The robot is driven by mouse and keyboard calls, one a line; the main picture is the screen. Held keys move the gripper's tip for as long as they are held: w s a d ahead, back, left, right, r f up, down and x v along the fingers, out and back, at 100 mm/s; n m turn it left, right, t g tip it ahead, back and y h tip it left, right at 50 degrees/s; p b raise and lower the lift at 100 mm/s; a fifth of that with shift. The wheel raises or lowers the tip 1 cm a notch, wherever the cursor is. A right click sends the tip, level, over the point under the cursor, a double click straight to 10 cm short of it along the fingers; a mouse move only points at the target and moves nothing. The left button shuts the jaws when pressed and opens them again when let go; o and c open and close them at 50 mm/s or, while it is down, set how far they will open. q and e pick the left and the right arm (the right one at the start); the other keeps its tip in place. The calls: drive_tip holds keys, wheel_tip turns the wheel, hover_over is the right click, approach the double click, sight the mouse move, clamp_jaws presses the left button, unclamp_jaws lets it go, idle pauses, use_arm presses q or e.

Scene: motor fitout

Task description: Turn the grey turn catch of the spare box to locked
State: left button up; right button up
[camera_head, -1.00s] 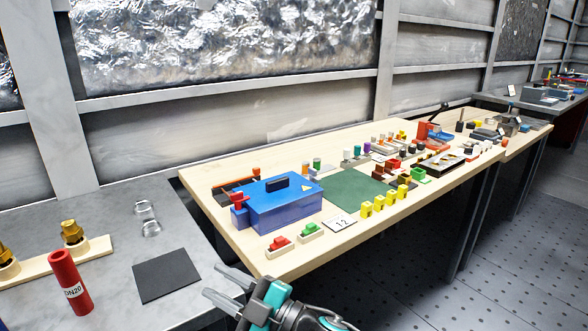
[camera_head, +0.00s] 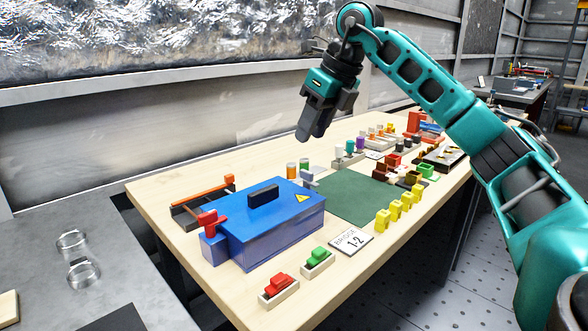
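A blue box (camera_head: 279,235) with a black handle (camera_head: 263,196) and a yellow warning triangle stands at the near left of the wooden table. I take it for the spare box. A small grey part (camera_head: 308,177) at its back right end may be the grey turn catch; its setting is too small to tell. A red lever (camera_head: 211,221) sits on a blue block at the box's left end. My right gripper (camera_head: 304,134) hangs fingers down above and behind the box, apart from it. The fingers overlap from this side, so their opening is hidden. My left gripper is out of view.
A red (camera_head: 279,286) and a green (camera_head: 317,258) switch block stand in front of the box, beside a number card (camera_head: 352,241). A green mat (camera_head: 356,199) and several yellow blocks lie to the right. A dark tray (camera_head: 198,202) with an orange bar lies behind the box.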

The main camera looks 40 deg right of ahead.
sight(307, 171)
drive_tip(key=shift+m+h, duration=0.4)
drive_tip(key=shift+h, duration=0.2)
drive_tip(key=w+d+f+b, duration=0.1)
drive_tip(key=f, duration=0.2)
drive_tip(key=w+d+f+b, duration=0.1)
drive_tip(key=f, duration=0.2)
drive_tip(key=w+d+f+b, duration=0.1)
drive_tip(key=f, duration=0.2)
drive_tip(key=shift+w, duration=0.2)
drive_tip(key=shift+w+f+b, duration=0.25)
drive_tip(key=shift+f+b, duration=0.15)
drive_tip(key=shift+f, duration=0.2)
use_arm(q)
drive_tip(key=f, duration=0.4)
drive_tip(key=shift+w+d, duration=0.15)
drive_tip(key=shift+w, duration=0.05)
use_arm(e)
drive_tip(key=shift+a+f, duration=0.1)
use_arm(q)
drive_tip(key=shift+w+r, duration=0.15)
use_arm(e)
clamp_jaws()
